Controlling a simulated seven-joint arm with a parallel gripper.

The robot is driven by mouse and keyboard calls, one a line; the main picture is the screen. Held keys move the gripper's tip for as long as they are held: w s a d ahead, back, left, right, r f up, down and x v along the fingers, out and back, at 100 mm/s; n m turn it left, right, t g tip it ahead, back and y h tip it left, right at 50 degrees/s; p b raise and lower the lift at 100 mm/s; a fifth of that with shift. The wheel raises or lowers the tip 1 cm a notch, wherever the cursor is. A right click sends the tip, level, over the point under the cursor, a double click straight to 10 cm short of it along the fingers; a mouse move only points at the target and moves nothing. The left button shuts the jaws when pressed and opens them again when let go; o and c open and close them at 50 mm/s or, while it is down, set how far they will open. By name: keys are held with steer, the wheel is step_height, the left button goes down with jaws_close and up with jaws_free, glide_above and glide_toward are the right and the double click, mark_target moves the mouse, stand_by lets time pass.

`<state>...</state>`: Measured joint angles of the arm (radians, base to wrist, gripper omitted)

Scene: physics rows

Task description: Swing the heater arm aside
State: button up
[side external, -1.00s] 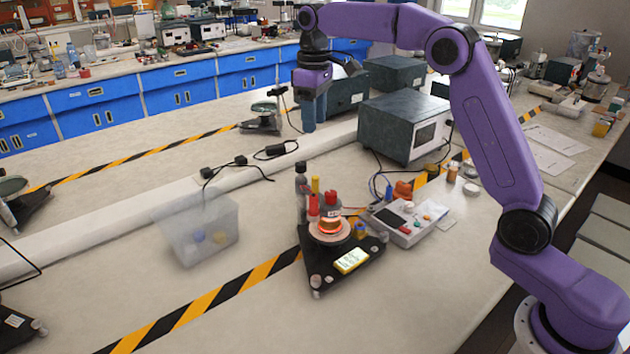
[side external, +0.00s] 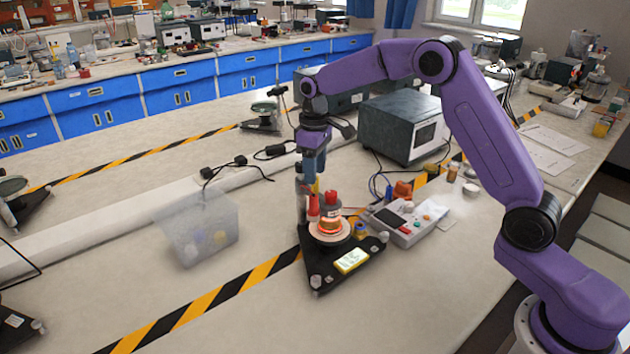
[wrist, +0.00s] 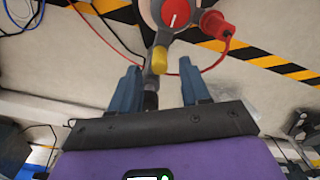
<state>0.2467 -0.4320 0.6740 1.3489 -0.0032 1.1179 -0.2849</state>
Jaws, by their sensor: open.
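The apparatus stands on a black triangular base (side external: 325,272) in the side external view. My gripper (side external: 313,172) points down just above the rear left of the apparatus and partly hides the dark post there. In the wrist view, my open blue fingers (wrist: 158,70) lie either side of a grey rod and the yellow-tipped handle (wrist: 159,58) of the heater arm. The heater head has a red knob (wrist: 175,12). I cannot tell whether either finger touches the handle.
A translucent bin (side external: 200,232) stands to the left. A control box (side external: 405,220) with cables sits close on the right, and a large dark instrument (side external: 403,125) stands behind. A red wire (wrist: 215,66) runs near the fingers. The bench in front is clear.

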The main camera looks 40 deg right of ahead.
steer(key=shift+f, duration=1.9)
steer(key=shift+c, duration=0.4)
jaws_close()
steer(key=shift+a+m, duration=0.1)
steer(key=shift+m, duration=0.2)
steer(key=w+a+m, duration=0.4)
steer(key=a+m, duration=0.1)
steer(key=m, duration=0.9)
steer(key=shift+w+a+r+m, duration=0.1)
steer(key=shift+w+m, duration=0.1)
steer(key=shift+m, duration=0.1)
